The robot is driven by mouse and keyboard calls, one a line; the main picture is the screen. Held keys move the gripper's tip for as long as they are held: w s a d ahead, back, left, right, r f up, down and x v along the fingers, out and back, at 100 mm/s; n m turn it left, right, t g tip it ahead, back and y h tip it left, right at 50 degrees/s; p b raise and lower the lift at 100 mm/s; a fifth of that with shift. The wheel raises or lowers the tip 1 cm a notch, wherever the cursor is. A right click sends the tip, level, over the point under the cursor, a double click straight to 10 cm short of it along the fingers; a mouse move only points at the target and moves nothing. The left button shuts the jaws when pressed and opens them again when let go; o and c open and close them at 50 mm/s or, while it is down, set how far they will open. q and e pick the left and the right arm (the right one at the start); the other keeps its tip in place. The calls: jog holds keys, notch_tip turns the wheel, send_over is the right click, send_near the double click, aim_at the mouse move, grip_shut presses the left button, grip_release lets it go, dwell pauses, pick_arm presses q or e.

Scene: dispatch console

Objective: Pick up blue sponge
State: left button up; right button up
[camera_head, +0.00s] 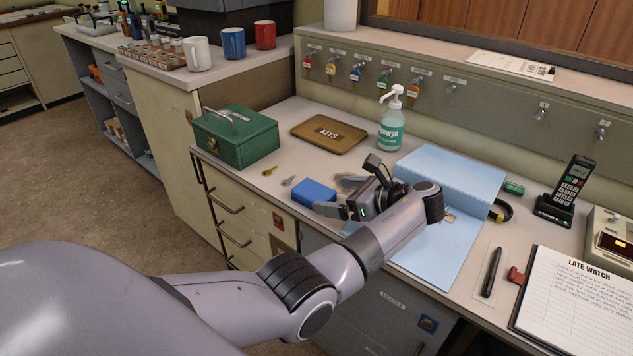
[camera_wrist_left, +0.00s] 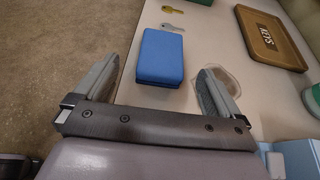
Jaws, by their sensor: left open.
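The blue sponge (camera_head: 314,193) lies flat on the counter near its front edge, in front of the keys tray. My left gripper (camera_head: 335,197) is just to the right of the sponge in the head view, with its jaws open. In the left wrist view the sponge (camera_wrist_left: 160,57) lies ahead of and between the two spread fingers of my left gripper (camera_wrist_left: 158,88). Nothing is held. My right gripper does not show in either view.
A brown keys tray (camera_head: 329,134), a green metal box (camera_head: 235,138) and two loose keys (camera_head: 287,182) lie around the sponge. A soap bottle (camera_head: 391,124) stands behind. A clear patch (camera_wrist_left: 228,88) is by the right finger.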

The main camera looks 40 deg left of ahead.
aim_at(317, 192)
pick_arm(q)
jog(key=shift+w+a, duration=0.25)
jog(key=shift+w, duration=0.2)
jog(key=shift+a+f, duration=0.15)
jog(key=shift+a, duration=0.2)
jog(key=x, duration=0.6)
jog(key=shift+s+a+f, duration=0.1)
jog(key=shift+s+a, duration=0.1)
jog(key=shift+s, duration=0.05)
jog(key=c, duration=1.1)
